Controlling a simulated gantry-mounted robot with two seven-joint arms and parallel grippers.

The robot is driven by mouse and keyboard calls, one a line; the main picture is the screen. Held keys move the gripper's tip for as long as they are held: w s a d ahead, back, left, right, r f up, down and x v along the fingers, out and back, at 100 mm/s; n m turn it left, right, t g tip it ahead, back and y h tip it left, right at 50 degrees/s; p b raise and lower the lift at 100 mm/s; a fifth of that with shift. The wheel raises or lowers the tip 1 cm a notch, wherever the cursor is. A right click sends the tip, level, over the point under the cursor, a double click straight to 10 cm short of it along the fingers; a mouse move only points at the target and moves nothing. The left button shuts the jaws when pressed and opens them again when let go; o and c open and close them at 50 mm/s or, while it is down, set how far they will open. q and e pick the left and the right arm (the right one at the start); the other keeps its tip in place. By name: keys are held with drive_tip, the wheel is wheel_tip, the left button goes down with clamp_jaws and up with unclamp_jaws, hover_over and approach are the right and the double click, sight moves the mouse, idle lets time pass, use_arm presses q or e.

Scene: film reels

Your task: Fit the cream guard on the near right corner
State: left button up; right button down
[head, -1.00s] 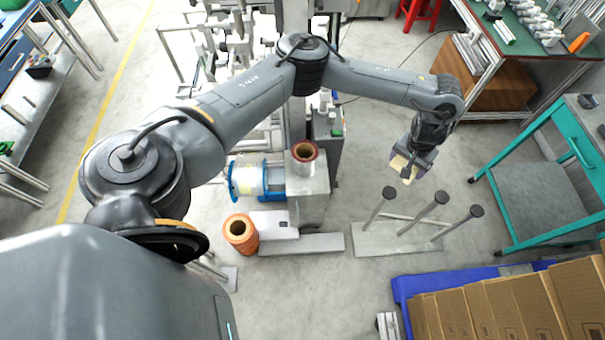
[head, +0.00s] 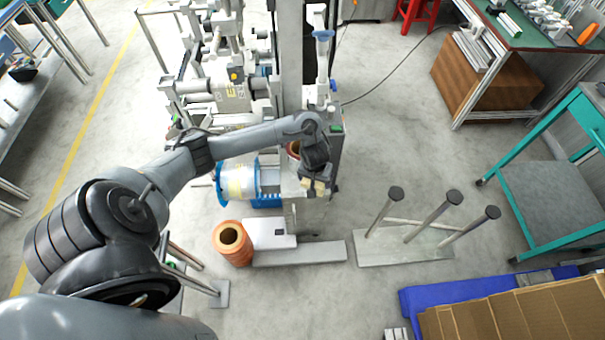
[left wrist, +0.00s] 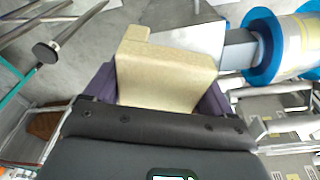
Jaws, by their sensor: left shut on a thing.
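The cream guard (head: 319,188) hangs in my left gripper (head: 314,180), beside the right side of the grey machine block (head: 290,186) in the head view. In the left wrist view the guard (left wrist: 165,75) is a pale block with a raised lip, clasped between the dark fingers. I cannot tell whether it touches the block. My gripper and wrist hide part of the block's top and right corner. My right gripper is not in view.
A blue-rimmed reel (head: 240,182) is mounted left of the block. A copper spool (head: 232,243) stands on the floor at its front left. A stand with three capped posts (head: 420,216) is to the right. Boxes (head: 510,315) in a blue tray (head: 425,299) lie at the lower right.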

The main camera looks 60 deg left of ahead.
use_arm(q)
wheel_tip(320, 180, down, 4)
drive_tip(key=s+a+f+b, duration=0.1)
drive_tip(key=s+a+b, duration=0.1)
drive_tip(key=b, duration=0.5)
hover_over(290, 182)
drive_tip(key=d, duration=0.2)
drive_tip(key=f, duration=0.4)
drive_tip(key=shift+s+a+f, duration=0.1)
drive_tip(key=shift+a+f, duration=0.1)
drive_tip(key=shift+f, duration=0.1)
drive_tip(key=shift+a+f, duration=0.15)
drive_tip(key=shift+a, duration=0.3)
drive_tip(key=shift+f+b, duration=1.3)
drive_tip(key=shift+f, duration=0.8)
drive_tip(key=shift+r, duration=0.1)
drive_tip(key=o, duration=0.9)
drive_tip(key=shift+c, duration=0.2)
